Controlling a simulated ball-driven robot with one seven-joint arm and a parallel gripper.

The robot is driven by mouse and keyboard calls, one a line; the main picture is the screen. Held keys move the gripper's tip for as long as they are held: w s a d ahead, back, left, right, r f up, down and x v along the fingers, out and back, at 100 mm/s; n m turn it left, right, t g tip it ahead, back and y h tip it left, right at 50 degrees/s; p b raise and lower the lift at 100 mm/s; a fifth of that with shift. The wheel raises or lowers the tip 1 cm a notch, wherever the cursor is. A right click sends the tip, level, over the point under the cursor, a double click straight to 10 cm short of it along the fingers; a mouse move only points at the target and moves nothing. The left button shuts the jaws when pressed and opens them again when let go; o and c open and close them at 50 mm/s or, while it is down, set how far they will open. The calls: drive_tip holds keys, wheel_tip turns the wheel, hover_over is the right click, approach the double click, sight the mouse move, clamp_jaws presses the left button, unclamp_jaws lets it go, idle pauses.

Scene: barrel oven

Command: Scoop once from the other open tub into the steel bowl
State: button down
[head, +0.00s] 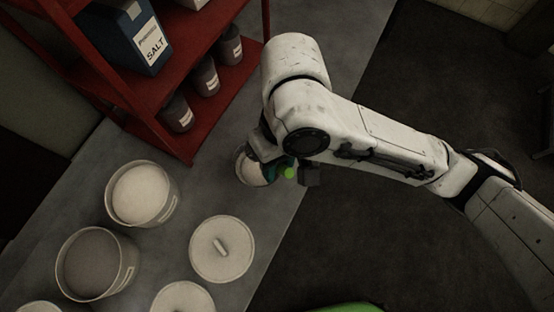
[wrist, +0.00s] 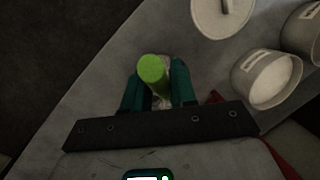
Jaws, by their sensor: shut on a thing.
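My gripper (head: 284,171) has teal fingers and is shut on a green handle (wrist: 153,72), which looks like the scoop's. The scoop's head cannot be made out. A round vessel with pale contents (head: 249,171), probably the steel bowl, lies just left of my gripper, partly hidden by my arm. One open tub (head: 112,208) holds white powder and also shows in the wrist view (wrist: 244,88). Another open tub (head: 66,284), nearer, holds greyer powder. My gripper is away from both tubs.
A lid with a bar handle (head: 222,262) lies on the grey counter (head: 205,185), with another lid (head: 183,300) nearer. A red shelf (head: 172,139) bears a blue salt box (head: 125,32) and several dark jars (head: 207,77). The counter's right edge runs close below my gripper.

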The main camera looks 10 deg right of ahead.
drive_tip(key=shift+w+d+f+y+b, duration=0.1)
drive_tip(key=shift+d+f+y+b, duration=0.1)
drive_tip(key=shift+f, duration=0.15)
drive_tip(key=shift+w+d+f+y+b, duration=0.1)
drive_tip(key=shift+f+b, duration=0.1)
drive_tip(key=shift+f, duration=0.1)
drive_tip(key=w+d+f+n+g+y+b, duration=0.1)
drive_tip(key=w+d+f+g+y+b, duration=0.1)
drive_tip(key=g+y, duration=0.6)
drive_tip(key=shift+w+d+f+y+b, duration=0.4)
drive_tip(key=shift+d+f+y, duration=0.9)
drive_tip(key=shift+y, duration=1)
drive_tip(key=shift+d+r, duration=0.1)
drive_tip(key=shift+d, duration=0.05)
